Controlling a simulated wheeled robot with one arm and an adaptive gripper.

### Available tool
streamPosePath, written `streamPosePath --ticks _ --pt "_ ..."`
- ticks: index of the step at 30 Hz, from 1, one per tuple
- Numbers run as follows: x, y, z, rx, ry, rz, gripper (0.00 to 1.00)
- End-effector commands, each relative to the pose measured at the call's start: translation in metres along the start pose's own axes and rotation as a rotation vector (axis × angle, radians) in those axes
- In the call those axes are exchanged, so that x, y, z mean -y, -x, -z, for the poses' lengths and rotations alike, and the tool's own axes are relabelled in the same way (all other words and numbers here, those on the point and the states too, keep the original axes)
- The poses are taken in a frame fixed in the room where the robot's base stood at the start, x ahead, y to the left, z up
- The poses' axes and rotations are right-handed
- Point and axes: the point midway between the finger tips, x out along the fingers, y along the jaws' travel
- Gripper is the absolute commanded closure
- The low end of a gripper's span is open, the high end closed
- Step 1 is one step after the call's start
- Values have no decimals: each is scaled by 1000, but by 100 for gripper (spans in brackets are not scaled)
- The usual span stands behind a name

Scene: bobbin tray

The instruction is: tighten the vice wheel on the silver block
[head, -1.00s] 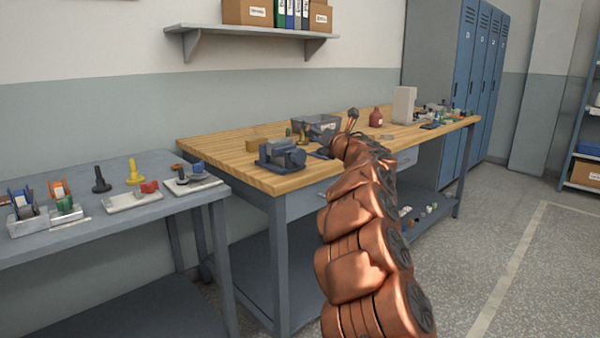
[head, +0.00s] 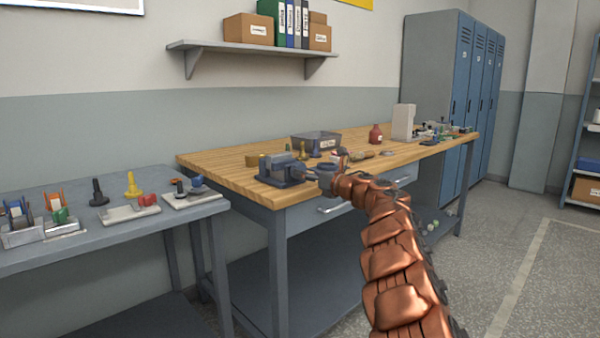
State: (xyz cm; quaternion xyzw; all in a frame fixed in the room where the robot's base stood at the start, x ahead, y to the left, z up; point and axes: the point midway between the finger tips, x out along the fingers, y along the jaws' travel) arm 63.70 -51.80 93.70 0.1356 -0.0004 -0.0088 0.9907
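A blue-grey vice (head: 278,172) stands near the left front corner of the wooden workbench (head: 230,160). My gripper (head: 314,173) is at the vice's right side, close to or touching its right end, where a wheel could sit. The gripper and its dark end cover that side, so I cannot make out the wheel. The fingers are too small to tell if they are open or shut. I cannot make out a silver block in the vice's jaws at this size.
The grey side table (head: 90,250) at left holds several small fixtures. Blue lockers (head: 475,90) stand behind. The floor at right is clear.

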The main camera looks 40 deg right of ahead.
Motion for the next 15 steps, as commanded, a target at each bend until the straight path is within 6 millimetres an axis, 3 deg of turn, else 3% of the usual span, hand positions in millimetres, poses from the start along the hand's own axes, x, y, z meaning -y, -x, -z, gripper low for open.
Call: streamPosePath --ticks 15 --pt "1 -34 -2 3 -2 2 15"
